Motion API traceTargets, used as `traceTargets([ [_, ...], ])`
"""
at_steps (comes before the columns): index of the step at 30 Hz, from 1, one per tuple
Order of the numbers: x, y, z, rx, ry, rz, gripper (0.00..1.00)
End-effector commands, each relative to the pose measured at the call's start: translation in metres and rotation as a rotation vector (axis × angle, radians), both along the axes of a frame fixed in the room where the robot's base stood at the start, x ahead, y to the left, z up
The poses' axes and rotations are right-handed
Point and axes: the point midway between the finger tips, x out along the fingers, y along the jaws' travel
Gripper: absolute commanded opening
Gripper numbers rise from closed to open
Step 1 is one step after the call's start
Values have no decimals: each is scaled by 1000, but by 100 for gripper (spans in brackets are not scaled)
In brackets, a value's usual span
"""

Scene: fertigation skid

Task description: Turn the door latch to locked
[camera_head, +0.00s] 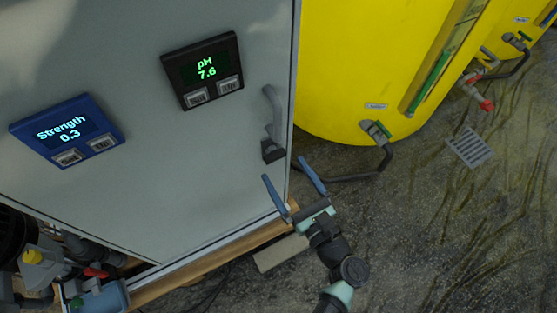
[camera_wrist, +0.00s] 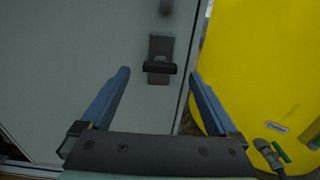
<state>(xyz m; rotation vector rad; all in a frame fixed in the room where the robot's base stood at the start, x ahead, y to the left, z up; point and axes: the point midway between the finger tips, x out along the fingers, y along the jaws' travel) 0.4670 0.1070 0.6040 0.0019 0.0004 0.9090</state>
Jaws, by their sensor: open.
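The door latch (camera_head: 273,151) is a small dark block low on the right edge of the grey cabinet door (camera_head: 190,150), just below the door's grey handle (camera_head: 272,112). In the wrist view the latch (camera_wrist: 160,66) shows a dark bar lying roughly level across a grey upright plate. My gripper (camera_head: 287,172) is open and empty, its two blue fingers pointing toward the door below the latch. In the wrist view the latch appears between and beyond the open fingertips (camera_wrist: 160,73), apart from them.
A black pH panel (camera_head: 204,70) and a blue Strength panel (camera_head: 67,131) are mounted on the door. A yellow tank (camera_head: 370,60) with a valve and hose (camera_head: 378,133) stands right of the cabinet. The floor at the right (camera_head: 440,220) is mostly clear.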

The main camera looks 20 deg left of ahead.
Motion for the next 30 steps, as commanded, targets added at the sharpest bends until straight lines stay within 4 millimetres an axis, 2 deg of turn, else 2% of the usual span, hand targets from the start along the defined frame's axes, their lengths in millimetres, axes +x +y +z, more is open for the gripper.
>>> traceTargets([
  [3,13,17,-1,0,-2,2,95],
  [7,22,28,-1,-1,-1,2,95],
  [19,27,34,0,-1,-1,-1,95],
  [20,27,34,0,-1,-1,-1,91],
  [30,26,34,0,-1,0,0,30],
])
